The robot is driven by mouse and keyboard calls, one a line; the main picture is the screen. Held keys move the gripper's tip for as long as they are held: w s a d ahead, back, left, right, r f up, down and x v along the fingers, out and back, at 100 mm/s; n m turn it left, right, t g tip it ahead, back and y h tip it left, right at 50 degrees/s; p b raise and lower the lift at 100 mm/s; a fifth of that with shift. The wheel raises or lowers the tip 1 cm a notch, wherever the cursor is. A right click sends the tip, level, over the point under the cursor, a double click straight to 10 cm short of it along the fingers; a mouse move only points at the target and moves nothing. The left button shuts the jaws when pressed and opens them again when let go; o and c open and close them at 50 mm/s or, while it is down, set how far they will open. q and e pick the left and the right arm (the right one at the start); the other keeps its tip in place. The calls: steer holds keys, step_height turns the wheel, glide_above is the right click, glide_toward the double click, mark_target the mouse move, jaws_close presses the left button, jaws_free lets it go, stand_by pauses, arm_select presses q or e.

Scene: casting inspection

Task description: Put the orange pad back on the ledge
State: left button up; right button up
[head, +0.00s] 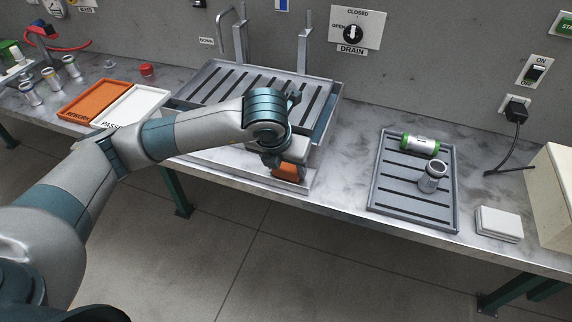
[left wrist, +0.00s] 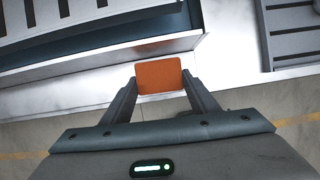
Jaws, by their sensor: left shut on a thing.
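The orange pad (left wrist: 159,76) is between the two fingertips of my left gripper (left wrist: 160,88) in the left wrist view, and the fingers are shut on it. In the head view the pad (head: 286,171) shows under my left gripper (head: 288,165), at the front of the slatted basin unit. The metal ledge (head: 245,160) runs along the front of that unit, partly hidden by my left arm. The pad is over or at the ledge's right part; I cannot tell whether it touches. My right gripper is not in view.
A grey slatted tray (head: 383,196) with a green-and-white cylinder (head: 420,145) and a metal part (head: 433,177) lies to the right. A white box (head: 498,223) lies beyond it. Orange (head: 98,86) and white (head: 152,93) trays lie at left. Two upright posts (head: 304,45) stand behind the slats.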

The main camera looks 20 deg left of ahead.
mark_target(286, 166)
arm_select(q)
steer(key=o, duration=0.8)
steer(key=shift+c, duration=0.2)
steer(key=shift+o, duration=0.9)
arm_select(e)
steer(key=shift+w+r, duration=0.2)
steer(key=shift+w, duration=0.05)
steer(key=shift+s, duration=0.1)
arm_select(q)
steer(key=shift+p, duration=0.8)
steer(key=b+v, duration=0.2)
steer(key=v, duration=0.2)
steer(key=shift+w+a, duration=0.1)
steer(key=b+v, duration=0.1)
steer(key=v, duration=1.2)
steer(key=shift+r+b, duration=0.2)
steer(key=shift+b, duration=0.2)
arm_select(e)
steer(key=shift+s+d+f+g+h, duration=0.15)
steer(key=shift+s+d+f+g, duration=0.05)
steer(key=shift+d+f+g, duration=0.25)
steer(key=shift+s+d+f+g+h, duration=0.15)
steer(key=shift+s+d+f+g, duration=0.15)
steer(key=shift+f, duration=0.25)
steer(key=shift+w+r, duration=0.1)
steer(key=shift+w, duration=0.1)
